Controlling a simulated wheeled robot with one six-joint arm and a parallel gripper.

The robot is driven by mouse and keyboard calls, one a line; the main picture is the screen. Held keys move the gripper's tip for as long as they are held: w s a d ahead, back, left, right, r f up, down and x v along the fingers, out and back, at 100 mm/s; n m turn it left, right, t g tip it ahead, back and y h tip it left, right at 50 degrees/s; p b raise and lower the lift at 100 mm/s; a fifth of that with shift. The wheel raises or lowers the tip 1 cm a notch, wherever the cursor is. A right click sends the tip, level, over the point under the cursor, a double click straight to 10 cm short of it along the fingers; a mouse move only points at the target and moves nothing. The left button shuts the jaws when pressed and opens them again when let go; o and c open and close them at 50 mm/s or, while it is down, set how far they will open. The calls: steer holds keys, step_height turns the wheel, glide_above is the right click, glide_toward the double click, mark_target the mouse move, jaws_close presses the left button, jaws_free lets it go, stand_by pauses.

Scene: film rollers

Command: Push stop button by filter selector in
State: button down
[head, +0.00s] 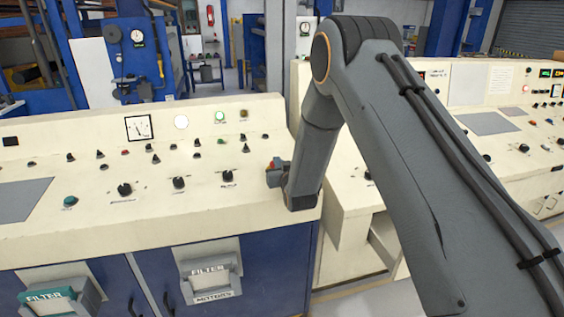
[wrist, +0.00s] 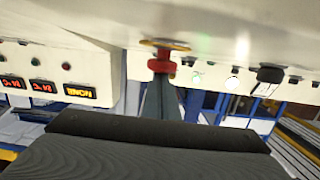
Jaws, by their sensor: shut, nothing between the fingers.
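A red stop button (wrist: 162,64) with a yellow ring behind it stands out from the cream panel in the wrist view. My gripper (wrist: 163,84) is shut and empty, its narrow fingertips right at the red button. I cannot tell whether they touch it. In the head view my gripper (head: 275,174) is at the right end of the left cream console, and a bit of red (head: 271,164) shows beside it. A black selector knob (wrist: 270,74) shows to the right in the wrist view. I cannot read which knob is the filter selector.
The left console (head: 95,215) carries several black knobs, small switches, a green button (head: 70,201) and a gauge (head: 139,128). A second console (head: 455,155) stands to the right, behind my arm. Red and yellow digit displays (wrist: 80,92) show in the wrist view.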

steer(key=r, duration=0.1)
steer(key=s+r+p, duration=0.1)
steer(key=r, duration=0.1)
steer(key=shift+s+d+r, duration=0.2)
steer(key=shift+d+r, duration=0.05)
steer(key=shift+r, duration=0.1)
steer(key=b+v, duration=0.2)
steer(key=v, duration=0.7)
steer(key=shift+r, duration=0.2)
steer(key=shift+a, duration=0.1)
steer(key=s+d+f+m+g+h, duration=0.25)
steer(key=s+d+g, duration=0.45)
steer(key=s+d, duration=0.4)
steer(key=s+d+g+h, duration=0.1)
steer(key=s+d+g, duration=0.2)
steer(key=s, duration=0.8)
steer(key=s+d+g+h, duration=0.1)
steer(key=s+d+g, duration=0.3)
steer(key=s, duration=0.7)
steer(key=shift+d+m+g, duration=0.3)
steer(key=shift+d+m, duration=0.05)
steer(key=shift+d, duration=0.65)
